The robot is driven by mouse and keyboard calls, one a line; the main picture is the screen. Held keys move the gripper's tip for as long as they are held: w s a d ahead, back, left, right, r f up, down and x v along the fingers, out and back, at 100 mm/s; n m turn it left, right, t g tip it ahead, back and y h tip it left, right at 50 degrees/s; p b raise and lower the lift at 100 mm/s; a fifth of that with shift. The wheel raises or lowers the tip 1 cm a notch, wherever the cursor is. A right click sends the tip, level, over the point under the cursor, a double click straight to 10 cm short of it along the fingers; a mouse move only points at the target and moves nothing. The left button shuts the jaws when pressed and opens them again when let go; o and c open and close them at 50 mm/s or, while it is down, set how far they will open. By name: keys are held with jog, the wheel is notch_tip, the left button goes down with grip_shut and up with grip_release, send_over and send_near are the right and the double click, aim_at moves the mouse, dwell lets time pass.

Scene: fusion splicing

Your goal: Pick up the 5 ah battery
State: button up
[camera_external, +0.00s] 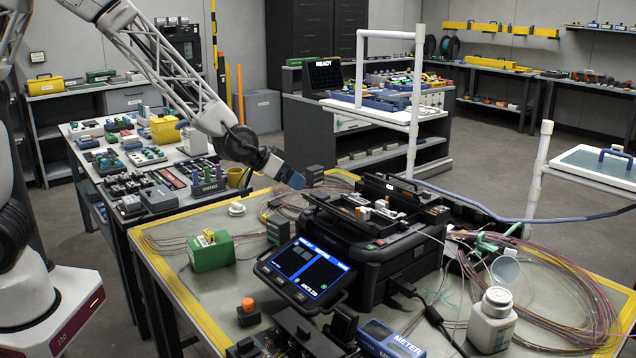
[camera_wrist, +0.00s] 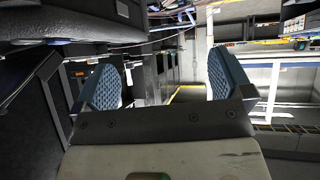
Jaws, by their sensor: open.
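My gripper (camera_external: 292,178) is in the air over the far edge of the yellow-bordered table, above and left of the black splicer (camera_external: 375,245). In the wrist view my gripper (camera_wrist: 164,82) shows two blue ribbed fingers wide apart with nothing between them. I cannot read any label marking the 5 Ah battery. Dark blocks that could be it are one on the left bench (camera_external: 159,199), one left of the splicer (camera_external: 278,230) and one behind it (camera_external: 314,174); I cannot tell which. My gripper is touching none of them.
The splicer's lit screen (camera_external: 305,270) faces front. A green box (camera_external: 211,252) stands left of it. A white bottle (camera_external: 492,320) and coiled fibres (camera_external: 570,290) are at the right. A blue meter (camera_external: 390,338) lies in front. Some table surface at the left is bare.

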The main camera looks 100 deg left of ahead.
aim_at(318, 194)
jog(key=w+a+f+n+y, duration=0.1)
jog(key=a+f+n+y, duration=0.1)
jog(key=a+f, duration=0.7)
jog(key=a+y, duration=0.1)
jog(key=a, duration=0.3)
jog(key=shift+w+a+f, duration=0.2)
jog(key=shift+w+a, duration=0.1)
jog(key=shift+x, duration=1.25)
jog(key=shift+w+a+f, duration=0.1)
jog(key=shift+a, duration=0.05)
jog(key=shift+x, duration=2.4)
jog(key=shift+a, duration=0.15)
